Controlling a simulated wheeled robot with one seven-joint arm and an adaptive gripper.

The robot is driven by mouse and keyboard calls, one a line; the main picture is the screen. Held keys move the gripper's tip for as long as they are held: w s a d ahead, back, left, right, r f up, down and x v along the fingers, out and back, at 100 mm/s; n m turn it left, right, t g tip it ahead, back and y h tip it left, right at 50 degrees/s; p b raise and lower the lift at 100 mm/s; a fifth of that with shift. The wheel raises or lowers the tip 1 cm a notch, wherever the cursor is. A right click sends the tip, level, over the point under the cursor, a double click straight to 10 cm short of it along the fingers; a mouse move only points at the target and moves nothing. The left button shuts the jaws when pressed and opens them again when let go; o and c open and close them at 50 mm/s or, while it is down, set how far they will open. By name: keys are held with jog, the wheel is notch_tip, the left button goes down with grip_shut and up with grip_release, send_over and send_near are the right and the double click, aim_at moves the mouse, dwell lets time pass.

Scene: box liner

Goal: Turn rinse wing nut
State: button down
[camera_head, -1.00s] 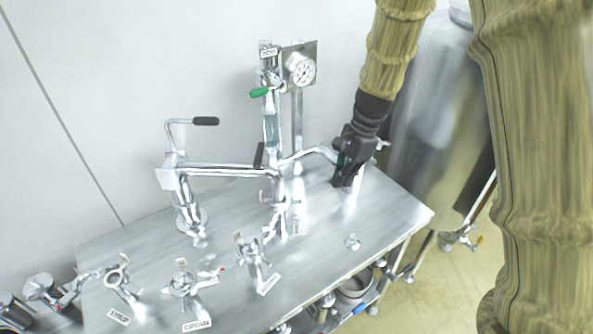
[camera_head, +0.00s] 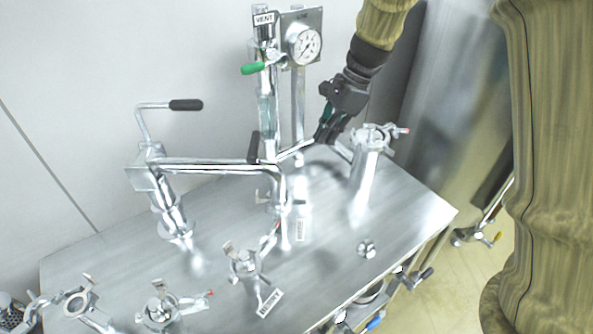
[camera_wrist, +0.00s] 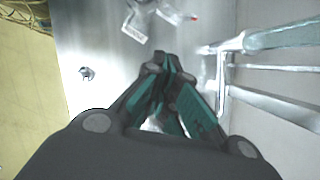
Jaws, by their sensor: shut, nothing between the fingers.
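My gripper (camera_head: 323,138) is shut and empty, above the back part of the steel table, beside the upright post with the clamp fitting (camera_head: 374,137). That fitting is to its right, with a red-tipped handle, and stands apart from the fingers. In the wrist view my gripper's fingers (camera_wrist: 168,68) are together in the middle. No label reading "rinse" is legible, so I cannot tell which wing nut is the rinse one. Other clamp fittings stand at the front: one (camera_head: 245,262) with a label (camera_head: 270,302), one (camera_head: 160,308) and one (camera_head: 80,303).
The steel table (camera_head: 400,215) is mostly bare at right. A pipe arm with a black-handled lever (camera_head: 185,105) crosses the left. A vent column (camera_head: 265,90) with a green handle and a pressure gauge (camera_head: 304,46) stand behind. A small knob (camera_head: 367,249) sits on the table.

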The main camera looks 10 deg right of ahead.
jog(key=a+f+p, duration=0.4)
jog(key=a+f, duration=0.3)
jog(key=f, duration=0.2)
jog(key=shift+s+a+f, duration=0.15)
jog(key=shift+s+f, duration=0.05)
jog(key=shift+f, duration=0.1)
dwell(0.3)
jog(key=shift+s+a+m+t+p, duration=0.25)
jog(key=shift+a+m+t+p, duration=0.15)
jog(key=shift+m, duration=0.4)
jog(key=shift+s+a+m+t+p, duration=0.3)
jog(key=shift+m+p, duration=0.2)
jog(key=shift+m, duration=0.3)
jog(key=shift+w+r, duration=0.2)
jog(key=shift+w, duration=0.05)
